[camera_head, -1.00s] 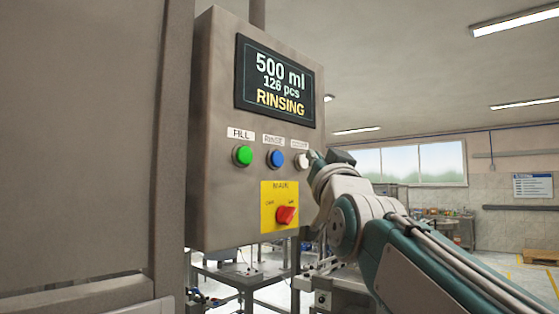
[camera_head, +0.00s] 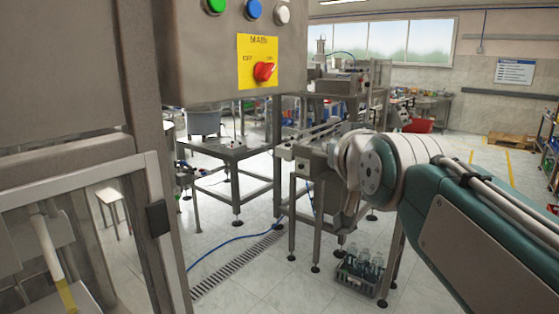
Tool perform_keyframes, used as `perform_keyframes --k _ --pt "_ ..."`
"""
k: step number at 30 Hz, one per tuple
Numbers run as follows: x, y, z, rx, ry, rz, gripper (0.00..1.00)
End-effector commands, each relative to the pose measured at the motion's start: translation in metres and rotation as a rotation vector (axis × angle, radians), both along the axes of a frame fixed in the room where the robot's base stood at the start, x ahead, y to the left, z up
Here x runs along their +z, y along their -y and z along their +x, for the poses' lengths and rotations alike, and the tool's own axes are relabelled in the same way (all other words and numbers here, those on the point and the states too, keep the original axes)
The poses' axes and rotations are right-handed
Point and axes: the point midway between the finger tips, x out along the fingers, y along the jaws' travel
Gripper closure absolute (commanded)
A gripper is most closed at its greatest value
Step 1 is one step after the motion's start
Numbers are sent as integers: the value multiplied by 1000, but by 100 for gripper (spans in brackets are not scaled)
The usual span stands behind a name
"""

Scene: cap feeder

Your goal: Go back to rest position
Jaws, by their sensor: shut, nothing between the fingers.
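My arm reaches in from the right, and its pale grey wrist joint (camera_head: 372,172) is in the middle of the picture. My gripper's fingers do not show; the wrist points away and hides them. The grey control box (camera_head: 180,50) is at the upper left, apart from my arm. The box's display is out of view.
A metal frame with a glazed guard (camera_head: 150,215) stands close at the left. Steel tables (camera_head: 230,150) and a conveyor (camera_head: 315,150) stand behind. A crate of bottles (camera_head: 362,270) is on the floor below my arm. A blue hose (camera_head: 225,250) lies by a floor drain (camera_head: 235,268).

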Motion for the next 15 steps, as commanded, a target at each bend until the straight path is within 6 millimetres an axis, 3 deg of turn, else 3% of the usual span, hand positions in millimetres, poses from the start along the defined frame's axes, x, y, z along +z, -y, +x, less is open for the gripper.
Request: perform_keyframes --k 1,6,15 --pt "-25 8 -12 -12 -69 -20 100" --pt "-110 31 -56 -40 -310 -84 100" --pt "-243 62 -153 -77 -715 -161 100"
